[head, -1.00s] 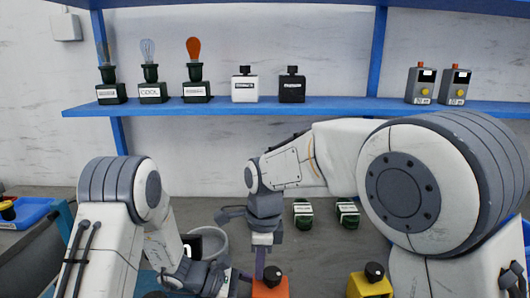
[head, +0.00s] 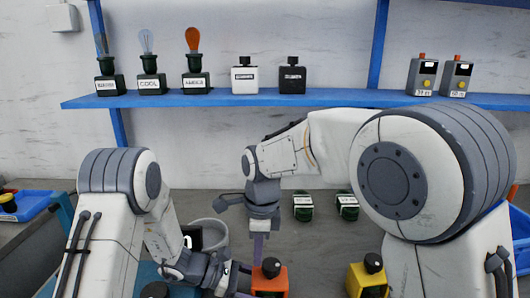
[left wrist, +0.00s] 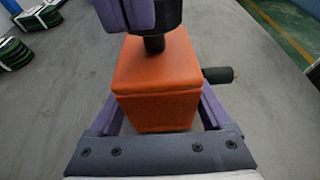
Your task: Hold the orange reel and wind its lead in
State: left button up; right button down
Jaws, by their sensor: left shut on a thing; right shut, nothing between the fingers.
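The orange reel (head: 270,283) is a block with a black knob (head: 271,265) on top, low in the middle of the head view. It also shows large in the left wrist view (left wrist: 158,85), upright between the purple fingers of my left gripper (head: 243,294), which is shut on it. A dark cylindrical piece (left wrist: 219,75) sticks out from the reel's right side there. My right gripper (head: 258,250) points down, shut and empty, at the knob's left in the head view. Its purple tip covers part of the knob in the left wrist view; contact is unclear. I cannot make out the lead.
A yellow block with a black knob (head: 368,279) stands right of the reel. Two dark green labelled blocks (head: 303,206) lie behind, and a grey round container (head: 210,235) is behind my left arm. The blue shelf (head: 330,99) holds bulbs, bottles and grey boxes.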

pick_arm(q)
jog(key=shift+d, duration=0.1)
pick_arm(e)
notch_tip(320, 180, up, 6)
jog(key=shift+d+f, duration=0.1)
dwell(0.3)
pick_arm(q)
jog(key=shift+r, duration=0.1)
pick_arm(e)
jog(key=shift+s+a+f, duration=0.1)
jog(key=shift+s+f, duration=0.15)
jog(key=shift+f, duration=0.7)
jog(key=shift+s+a+f, duration=0.1)
jog(key=shift+s+f, duration=0.15)
jog(key=shift+f, duration=0.75)
jog(key=shift+s+f, duration=0.25)
jog(key=shift+f, duration=0.7)
jog(key=shift+w+d+f, duration=0.1)
jog(key=shift+d, duration=0.65)
jog(key=shift+w, duration=0.45)
pick_arm(q)
jog(key=shift+f, duration=0.2)
pick_arm(e)
jog(key=shift+w, duration=0.15)
